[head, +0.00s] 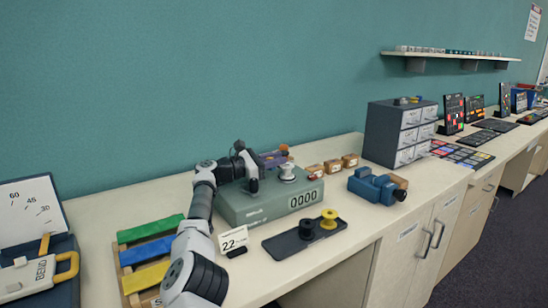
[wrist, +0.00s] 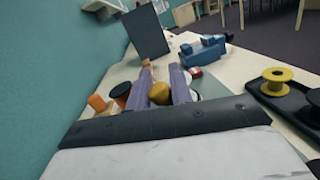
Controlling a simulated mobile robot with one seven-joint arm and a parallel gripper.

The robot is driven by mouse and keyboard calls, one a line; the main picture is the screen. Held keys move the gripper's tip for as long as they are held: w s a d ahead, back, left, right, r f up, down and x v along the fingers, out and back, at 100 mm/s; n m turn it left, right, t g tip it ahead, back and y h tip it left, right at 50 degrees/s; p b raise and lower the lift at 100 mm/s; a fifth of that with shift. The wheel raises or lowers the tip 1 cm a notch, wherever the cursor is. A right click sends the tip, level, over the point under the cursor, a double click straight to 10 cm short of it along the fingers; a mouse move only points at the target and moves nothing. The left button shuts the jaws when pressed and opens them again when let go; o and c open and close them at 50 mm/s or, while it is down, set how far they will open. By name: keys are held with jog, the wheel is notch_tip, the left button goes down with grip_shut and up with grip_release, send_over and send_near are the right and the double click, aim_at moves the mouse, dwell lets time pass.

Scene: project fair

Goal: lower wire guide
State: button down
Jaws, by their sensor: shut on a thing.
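The winding machine (head: 270,203) is a grey-green box with a counter reading 0000. A silver round part (head: 287,173) stands on its top. My gripper (head: 272,158) reaches over the back of the machine; its purple fingers also show in the wrist view (wrist: 161,76). They are shut on a rounded yellow-brown knob (wrist: 159,93) between them. I cannot tell for sure whether this knob belongs to the wire guide; its lower part is hidden. An orange part (wrist: 97,103) and a dark round part (wrist: 120,91) are left of the fingers in the wrist view.
A black tray (head: 285,244) holds a black spool (head: 307,229) and a yellow spool (head: 329,218) in front of the machine. A blue device (head: 371,188) and small brown boxes (head: 350,161) stand to the right. A sign reading 22 (head: 234,239) stands front left.

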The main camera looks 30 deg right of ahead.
jog(key=shift+m, duration=0.4)
jog(key=c, duration=1.3)
grip_release()
notch_tip(320, 180, up, 20)
jog(key=p, duration=1.6)
jog(key=shift+c, duration=0.2)
